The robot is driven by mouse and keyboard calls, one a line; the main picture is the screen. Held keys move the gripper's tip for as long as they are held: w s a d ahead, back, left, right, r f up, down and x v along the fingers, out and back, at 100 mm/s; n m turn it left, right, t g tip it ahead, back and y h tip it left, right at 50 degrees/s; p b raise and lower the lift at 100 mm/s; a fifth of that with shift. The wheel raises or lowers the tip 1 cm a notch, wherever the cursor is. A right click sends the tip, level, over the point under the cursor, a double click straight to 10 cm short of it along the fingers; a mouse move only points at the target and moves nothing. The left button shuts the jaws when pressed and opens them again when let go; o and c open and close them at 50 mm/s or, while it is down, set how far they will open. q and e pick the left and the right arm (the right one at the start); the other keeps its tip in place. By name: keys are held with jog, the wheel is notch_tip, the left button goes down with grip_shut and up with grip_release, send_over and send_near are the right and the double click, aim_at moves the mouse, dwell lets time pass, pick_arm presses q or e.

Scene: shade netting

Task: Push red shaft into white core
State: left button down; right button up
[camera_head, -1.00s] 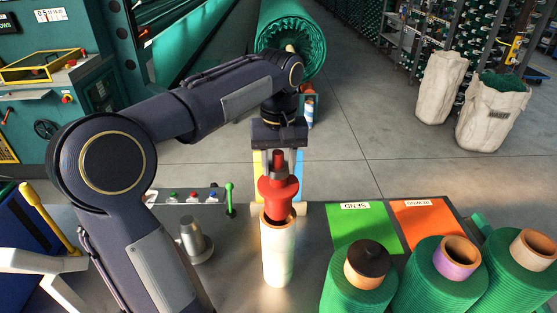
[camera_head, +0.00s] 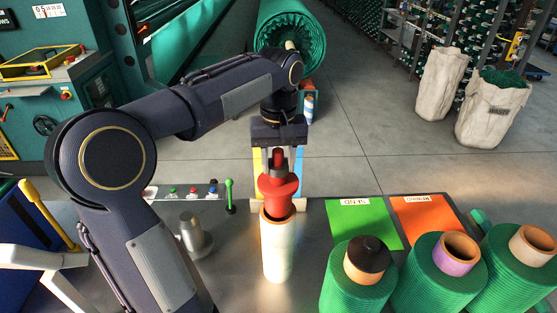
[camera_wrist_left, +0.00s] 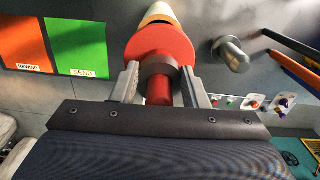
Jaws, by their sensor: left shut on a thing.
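The red shaft (camera_head: 278,185) has a wide red flange and a dark ring near its top. It stands roughly upright with its lower end at the mouth of the white core (camera_head: 277,250); how deep it reaches is hidden. The white core stands upright on the grey table. My left gripper (camera_head: 279,172) points down from above, shut on the red shaft. In the left wrist view its two fingers (camera_wrist_left: 160,92) flank the shaft by the dark ring, with the red flange (camera_wrist_left: 160,45) beyond. The pale core (camera_wrist_left: 158,13) shows partly behind it. My right gripper is not in view.
Green net rolls (camera_head: 440,275) stand at the front right, below a green SEND card (camera_head: 362,222) and an orange card (camera_head: 430,218). A metal cone (camera_head: 193,235) and a button panel (camera_head: 188,194) with a green lever (camera_head: 230,195) are to the left.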

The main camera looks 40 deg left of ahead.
aim_at(278, 184)
pick_arm(q)
jog(key=shift+f, duration=0.5)
dwell(0.6)
jog(key=shift+f+b, duration=2.7)
jog(key=shift+f, duration=1.3)
dwell(0.8)
jog(key=c, duration=0.7)
grip_release()
jog(key=shift+c, duration=0.2)
jog(key=shift+f, duration=0.1)
jog(key=shift+r, duration=3.95)
